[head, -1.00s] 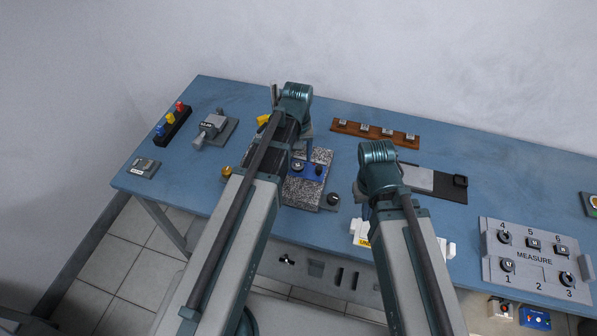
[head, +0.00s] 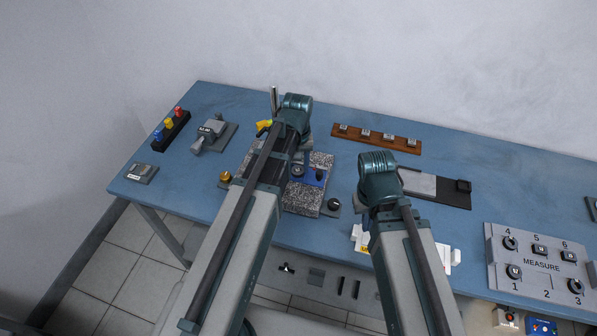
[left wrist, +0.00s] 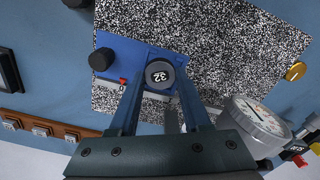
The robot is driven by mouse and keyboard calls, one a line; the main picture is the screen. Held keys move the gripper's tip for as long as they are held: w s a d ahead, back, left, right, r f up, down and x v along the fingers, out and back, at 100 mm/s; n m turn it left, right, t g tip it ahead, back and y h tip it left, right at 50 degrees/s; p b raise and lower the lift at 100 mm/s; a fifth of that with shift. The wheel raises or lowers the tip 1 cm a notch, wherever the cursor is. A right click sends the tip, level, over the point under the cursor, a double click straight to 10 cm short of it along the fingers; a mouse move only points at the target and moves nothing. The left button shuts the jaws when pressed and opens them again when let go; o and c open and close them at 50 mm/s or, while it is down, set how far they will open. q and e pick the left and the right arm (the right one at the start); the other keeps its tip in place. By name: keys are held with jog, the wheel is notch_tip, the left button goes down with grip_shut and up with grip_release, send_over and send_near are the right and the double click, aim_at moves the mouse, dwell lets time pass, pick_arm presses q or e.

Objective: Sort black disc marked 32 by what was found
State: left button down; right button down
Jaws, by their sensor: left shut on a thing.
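The black disc marked 32 (left wrist: 159,74) lies at the edge of a blue block (left wrist: 130,58) on a speckled granite plate (left wrist: 220,50). My left gripper (left wrist: 160,84) is shut on the disc, one finger on each side, in the left wrist view. In the head view the disc (head: 297,171) shows on the blue block (head: 310,178), under my left gripper (head: 306,158). My right arm's wrist (head: 379,170) is over the front of the bench; it hides the right gripper's fingers.
A dial gauge (left wrist: 258,120) stands close to my left gripper. A grey MEASURE tray (head: 543,265) with numbered places is at the right; place 2 is empty. A wooden rack (head: 376,138) holds several small tiles. A grey-and-black pad (head: 440,188) lies right of centre.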

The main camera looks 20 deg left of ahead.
pick_arm(q)
jog(key=shift+r+p, duration=2.6)
jog(key=shift+f, duration=0.1)
jog(key=shift+d, duration=0.15)
